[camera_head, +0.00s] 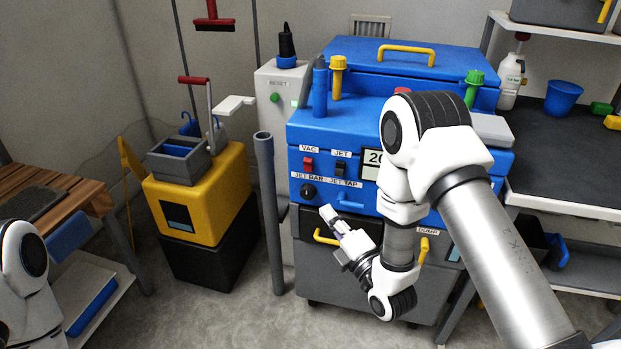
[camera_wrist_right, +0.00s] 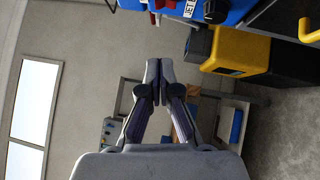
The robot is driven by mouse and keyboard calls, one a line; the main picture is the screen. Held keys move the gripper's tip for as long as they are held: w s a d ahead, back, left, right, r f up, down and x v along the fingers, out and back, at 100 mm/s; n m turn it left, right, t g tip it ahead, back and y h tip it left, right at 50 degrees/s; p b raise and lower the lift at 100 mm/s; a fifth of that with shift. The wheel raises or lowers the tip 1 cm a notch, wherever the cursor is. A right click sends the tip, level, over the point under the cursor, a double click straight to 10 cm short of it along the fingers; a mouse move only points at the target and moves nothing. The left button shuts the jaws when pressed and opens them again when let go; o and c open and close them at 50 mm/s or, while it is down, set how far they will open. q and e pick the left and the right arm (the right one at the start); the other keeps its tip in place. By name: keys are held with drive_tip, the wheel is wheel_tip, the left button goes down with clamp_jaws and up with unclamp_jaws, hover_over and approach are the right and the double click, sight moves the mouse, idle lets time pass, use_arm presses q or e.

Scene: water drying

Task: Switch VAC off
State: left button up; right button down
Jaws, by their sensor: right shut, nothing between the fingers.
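The blue machine (camera_head: 402,52) stands in the middle of the head view. On its front panel is the red VAC switch (camera_head: 308,163), under a white VAC label (camera_head: 309,149). Whether the switch is up or down is too small to tell. My right gripper (camera_head: 328,212) is shut and empty, below and to the right of the VAC switch, apart from it. Its closed fingers (camera_wrist_right: 160,72) also show in the right wrist view, with part of the blue panel (camera_wrist_right: 238,8) at the top edge. Only my left arm shows at the left edge; its gripper is out of view.
A black JET switch (camera_head: 340,169) sits right of VAC, and a black knob (camera_head: 308,191) sits below VAC. My right arm hides part of the panel and its display. A grey upright pipe (camera_head: 268,210) and a yellow cart (camera_head: 207,205) stand to the left.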

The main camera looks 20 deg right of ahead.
drive_tip(key=shift+w, duration=0.1)
approach(304, 164)
drive_tip(key=w+a, duration=0.2)
drive_tip(key=a, duration=0.1)
drive_tip(key=shift+w+d+r+b, duration=0.15)
drive_tip(key=shift+w+d, duration=0.1)
drive_tip(key=shift+w, duration=0.4)
drive_tip(key=shift+w+d+r+b, duration=0.1)
drive_tip(key=shift+w+d+r, duration=0.15)
drive_tip(key=shift+w, duration=0.4)
drive_tip(key=shift+w+d+r+b, duration=0.15)
drive_tip(key=shift+w+d, duration=0.15)
drive_tip(key=shift+w, duration=0.35)
